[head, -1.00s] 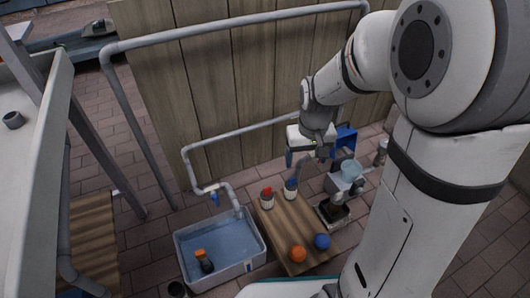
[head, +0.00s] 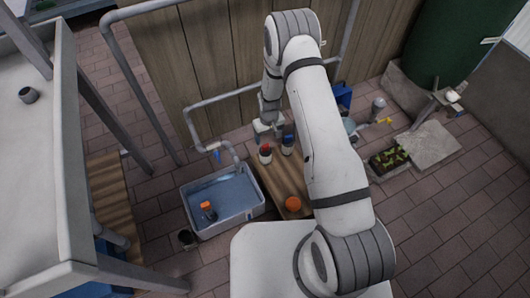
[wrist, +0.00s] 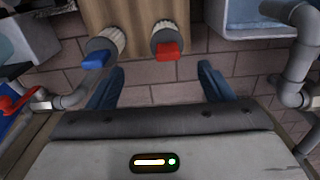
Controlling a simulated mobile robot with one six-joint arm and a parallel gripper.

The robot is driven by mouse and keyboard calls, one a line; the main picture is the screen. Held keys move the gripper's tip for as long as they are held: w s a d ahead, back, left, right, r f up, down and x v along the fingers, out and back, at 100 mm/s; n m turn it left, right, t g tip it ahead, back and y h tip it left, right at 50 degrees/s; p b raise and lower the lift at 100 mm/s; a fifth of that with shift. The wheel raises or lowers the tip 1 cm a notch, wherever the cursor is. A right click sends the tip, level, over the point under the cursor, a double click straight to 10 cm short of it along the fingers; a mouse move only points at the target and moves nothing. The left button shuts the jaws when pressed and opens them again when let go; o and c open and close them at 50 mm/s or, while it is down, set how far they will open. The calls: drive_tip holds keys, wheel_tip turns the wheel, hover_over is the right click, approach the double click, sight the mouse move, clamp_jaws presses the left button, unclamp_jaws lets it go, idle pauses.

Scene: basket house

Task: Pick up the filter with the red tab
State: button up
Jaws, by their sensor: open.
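The filter with the red tab (wrist: 167,42) stands at the edge of a wooden board, pale and ribbed under its tab; it also shows in the head view (head: 265,155). A similar filter with a blue tab (wrist: 102,48) is beside it, to the left in the wrist view and to the right in the head view (head: 288,147). My gripper (wrist: 158,88) is open and empty, its blue fingers spread apart. The red-tab filter lies beyond the fingertips, between them sideways, and is not touched.
The wooden board (head: 269,181) also bears an orange ball (head: 293,204). A tub of water (head: 224,217) with a dark, orange-topped item (head: 208,211) stands to its left. Grey pipes (head: 215,148) run along the wooden fence (head: 225,60) behind. A planter (head: 389,161) stands right.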

sight(266, 151)
drive_tip(key=f, duration=0.7)
drive_tip(key=shift+s+a+b, duration=0.3)
drive_tip(key=shift+s+a, duration=0.05)
drive_tip(key=f, duration=0.1)
drive_tip(key=f+b, duration=0.1)
drive_tip(key=f, duration=0.1)
drive_tip(key=f+b, duration=0.1)
drive_tip(key=f, duration=0.1)
drive_tip(key=shift+w+a, duration=0.25)
drive_tip(key=c, duration=1.1)
